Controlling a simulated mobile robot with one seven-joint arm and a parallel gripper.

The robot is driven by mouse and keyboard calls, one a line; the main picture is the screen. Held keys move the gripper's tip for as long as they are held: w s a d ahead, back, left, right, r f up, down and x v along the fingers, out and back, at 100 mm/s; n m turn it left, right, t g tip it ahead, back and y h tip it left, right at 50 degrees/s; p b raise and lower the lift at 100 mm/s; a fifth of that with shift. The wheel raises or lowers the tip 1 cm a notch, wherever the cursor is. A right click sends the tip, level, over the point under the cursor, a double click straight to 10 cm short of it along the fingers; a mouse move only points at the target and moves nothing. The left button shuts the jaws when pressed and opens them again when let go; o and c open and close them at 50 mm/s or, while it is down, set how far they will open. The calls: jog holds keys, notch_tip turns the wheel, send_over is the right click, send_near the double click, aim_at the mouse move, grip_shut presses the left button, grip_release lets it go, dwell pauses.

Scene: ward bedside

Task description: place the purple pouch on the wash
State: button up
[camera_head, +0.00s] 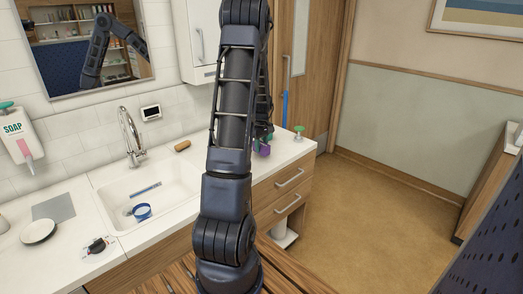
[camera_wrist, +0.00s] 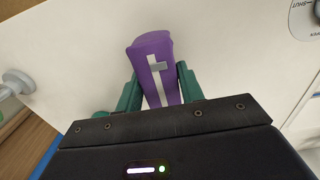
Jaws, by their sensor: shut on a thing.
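The purple pouch (camera_wrist: 152,50), with a white stripe and a small grey cross-piece, is between the two green fingers of my gripper (camera_wrist: 158,80) in the wrist view. The fingers are shut on it. In the head view the purple pouch (camera_head: 264,150) shows as a small patch at the right end of the white wash counter (camera_head: 225,165), partly hidden by my arm. My gripper (camera_head: 266,138) is mostly hidden there. A white surface lies behind the pouch in the wrist view; I cannot tell whether the pouch touches it. The sink basin (camera_head: 175,187) is left of my arm.
A blue ring-like item (camera_head: 141,211) and a blue strip (camera_head: 146,188) lie in the basin. A tap (camera_head: 131,135) and a brown brush-like item (camera_head: 182,146) are behind it. A green-topped item (camera_head: 298,133) stands near the counter's right end. Open floor (camera_head: 370,210) lies right.

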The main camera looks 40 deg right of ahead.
jog(key=shift+f, duration=1.1)
jog(key=shift+f, duration=0.1)
jog(key=o, duration=1)
